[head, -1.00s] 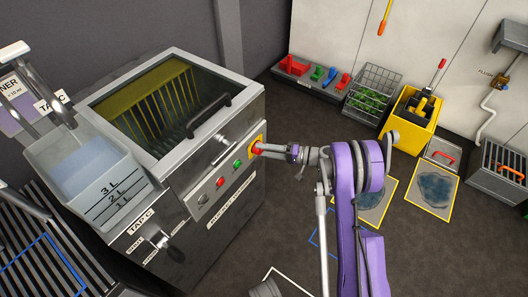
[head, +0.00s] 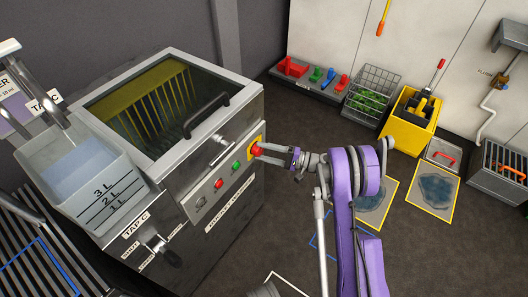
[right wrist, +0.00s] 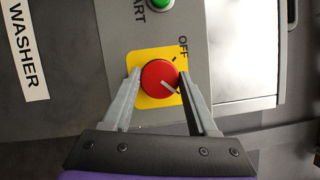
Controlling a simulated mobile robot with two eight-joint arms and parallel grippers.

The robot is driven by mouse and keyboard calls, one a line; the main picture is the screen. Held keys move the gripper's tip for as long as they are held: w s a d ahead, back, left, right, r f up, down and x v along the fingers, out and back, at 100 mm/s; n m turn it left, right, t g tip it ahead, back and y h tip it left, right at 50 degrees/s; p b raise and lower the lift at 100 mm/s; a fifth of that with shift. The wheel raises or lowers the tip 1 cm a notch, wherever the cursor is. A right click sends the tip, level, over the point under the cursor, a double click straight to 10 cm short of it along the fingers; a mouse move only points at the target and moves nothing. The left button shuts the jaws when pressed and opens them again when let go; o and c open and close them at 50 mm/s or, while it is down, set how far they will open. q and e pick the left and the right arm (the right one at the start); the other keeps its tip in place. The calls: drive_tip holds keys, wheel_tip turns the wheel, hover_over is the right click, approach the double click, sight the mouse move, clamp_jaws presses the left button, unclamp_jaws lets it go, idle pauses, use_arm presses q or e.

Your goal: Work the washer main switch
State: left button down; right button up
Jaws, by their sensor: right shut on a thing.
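The washer (head: 228,215) is a grey steel box with a dark glass lid, left of centre in the head view. Its main switch is a red round knob (right wrist: 159,76) on a yellow plate (right wrist: 137,63), also seen at the upper right end of the front panel in the head view (head: 256,149). My right gripper (right wrist: 160,80) is shut on the knob, one finger on each side. The knob's white mark points to the lower right in the wrist view, away from the OFF label (right wrist: 183,47). My left gripper is not in view.
A green START button (right wrist: 160,4) and a red button (head: 218,184) are on the same panel. A measuring tank (head: 85,180) with blue liquid stands at left. A yellow bucket (head: 408,130) and wire basket (head: 371,95) stand along the wall. Dark floor lies between.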

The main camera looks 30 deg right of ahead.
drive_tip(key=o, duration=1.4)
drive_tip(key=p+v, duration=0.1)
drive_tip(key=v, duration=1)
drive_tip(key=shift+a+p, duration=0.15)
drive_tip(key=shift+p, duration=0.2)
